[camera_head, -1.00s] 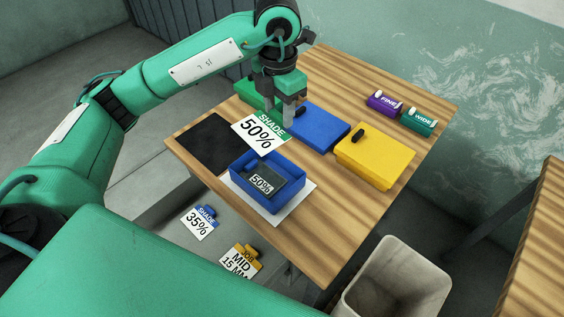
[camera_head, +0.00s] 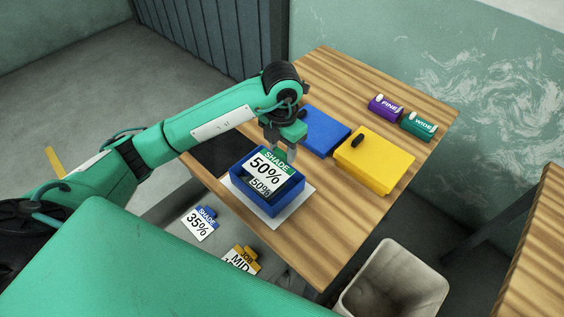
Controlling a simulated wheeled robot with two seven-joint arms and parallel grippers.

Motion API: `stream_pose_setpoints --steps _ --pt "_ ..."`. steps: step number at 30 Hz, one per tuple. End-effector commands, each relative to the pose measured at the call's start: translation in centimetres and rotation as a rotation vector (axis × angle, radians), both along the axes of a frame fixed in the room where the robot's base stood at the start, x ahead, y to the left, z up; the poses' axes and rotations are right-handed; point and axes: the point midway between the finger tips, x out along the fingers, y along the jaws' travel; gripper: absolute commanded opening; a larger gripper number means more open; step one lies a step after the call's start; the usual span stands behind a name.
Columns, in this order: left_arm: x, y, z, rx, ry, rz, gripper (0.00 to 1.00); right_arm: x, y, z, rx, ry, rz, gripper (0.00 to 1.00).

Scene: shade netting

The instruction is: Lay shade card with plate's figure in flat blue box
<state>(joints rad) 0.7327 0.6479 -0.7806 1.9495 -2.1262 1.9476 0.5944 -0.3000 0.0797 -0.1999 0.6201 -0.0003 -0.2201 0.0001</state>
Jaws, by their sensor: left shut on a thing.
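The shade card (camera_head: 264,171) is white with a green band and reads SHADE 50%. My left gripper (camera_head: 288,152) is shut on its green edge. The card is tilted, above or partly within the opening of the flat blue box (camera_head: 257,207); I cannot tell whether it touches the box. The plate (camera_head: 261,189) in the box shows 50%, partly covered by the card. The box stands on a white sheet (camera_head: 293,207) on the wooden table. My right gripper is not in view.
A blue case (camera_head: 325,132) and a yellow case (camera_head: 374,162) lie behind the box. Purple FINE (camera_head: 384,106) and green WIDE (camera_head: 419,126) rolls stand at the back right. A 35% card (camera_head: 200,224) and a MID card (camera_head: 240,259) are below the table's front edge. A bin (camera_head: 393,283) stands at lower right.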

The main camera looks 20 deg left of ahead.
Motion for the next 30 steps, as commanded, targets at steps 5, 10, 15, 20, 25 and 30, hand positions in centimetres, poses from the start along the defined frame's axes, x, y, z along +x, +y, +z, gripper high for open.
stream_pose_setpoints --steps 5,10,15,20,25,30 --pt "0.0 0.0 -2.2 0.000 0.000 0.001 0.23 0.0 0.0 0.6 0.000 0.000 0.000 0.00" --pt "0.0 0.0 -3.4 0.000 0.000 0.000 0.23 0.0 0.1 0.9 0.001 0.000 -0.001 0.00" --pt "-0.1 0.0 -5.9 0.000 0.003 0.000 0.23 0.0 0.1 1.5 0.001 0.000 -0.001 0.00" --pt "0.0 0.1 -6.9 0.001 -0.003 0.000 0.23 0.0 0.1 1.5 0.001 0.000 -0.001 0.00" --pt "0.0 0.0 -6.9 0.001 -0.003 0.000 0.23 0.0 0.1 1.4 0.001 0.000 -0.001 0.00" --pt "0.0 0.0 -7.5 0.001 -0.003 -0.001 0.23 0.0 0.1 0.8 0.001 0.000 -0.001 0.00"
